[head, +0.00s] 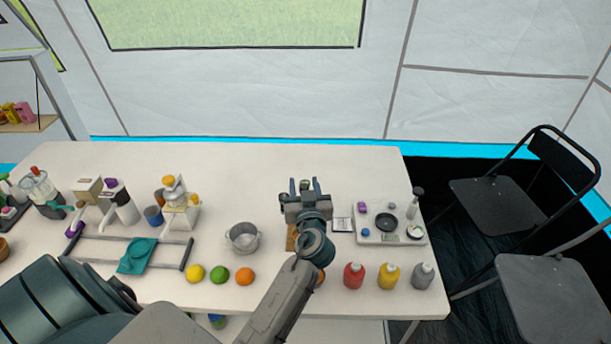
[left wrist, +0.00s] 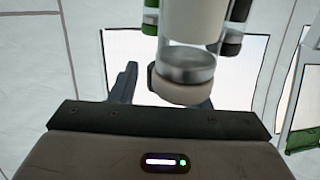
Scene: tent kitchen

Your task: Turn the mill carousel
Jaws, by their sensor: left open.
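The mill carousel shows in the left wrist view as a cluster of hanging mills. The nearest mill (left wrist: 186,65) has a white body, a clear glass section and a pale round end. A green mill (left wrist: 150,16) and a dark mill (left wrist: 234,28) flank it. My left gripper (head: 304,185) is open over the table's back half, fingers pointing toward the wall. In the left wrist view, the near mill covers part of the right finger; I cannot tell whether they touch. In the head view my gripper and arm hide most of the carousel. My right gripper is not in view.
A metal pot (head: 242,238) stands left of my arm. A lemon (head: 195,273), lime (head: 218,275) and orange (head: 244,276) lie in front. A tray (head: 366,238) holds small items. The back middle is clear.

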